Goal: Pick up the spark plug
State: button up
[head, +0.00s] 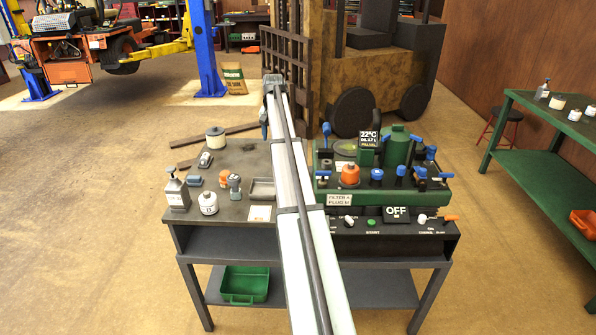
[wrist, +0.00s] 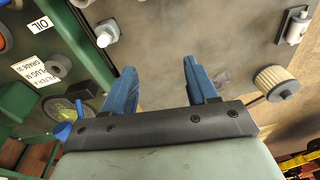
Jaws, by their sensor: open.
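A small pale piece with a white tip and greyish body, which looks like the spark plug (wrist: 107,33), is on the grey bench top near the green unit's edge in the wrist view. I cannot pick it out in the head view, where my arm covers that part of the bench. My gripper (wrist: 162,78) is open, with two blue fingers and bare bench between them. The piece lies beyond the left finger's tip, apart from it. In the head view a blue finger of my gripper (head: 264,130) shows beside the arm's far end, above the bench.
The green unit (head: 328,180) with blue knobs and an orange pot (head: 350,174) stands right of my arm. A cream filter (wrist: 276,82) is right of my fingers; it also shows at the bench's back left (head: 215,137). Bottles, small parts and a shallow tray (head: 262,188) occupy the left side.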

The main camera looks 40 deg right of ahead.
jog(key=s+d+g, duration=0.1)
jog(key=s+d, duration=0.5)
jog(key=s, duration=0.2)
jog(key=shift+m, duration=0.3)
jog(key=f, duration=1.3)
jog(key=shift+w+a, duration=0.25)
jog(key=shift+r, duration=0.1)
grip_shut()
jog(key=shift+r, duration=0.1)
jog(key=r, duration=0.9)
jog(key=shift+s+d+r, duration=0.1)
jog(key=shift+d, duration=0.1)
jog(key=s+d+r, duration=0.2)
jog(key=s+d, duration=0.4)
jog(key=d, duration=0.2)
jog(key=shift+s+d+r, duration=0.35)
jog(key=shift+d+r, duration=0.05)
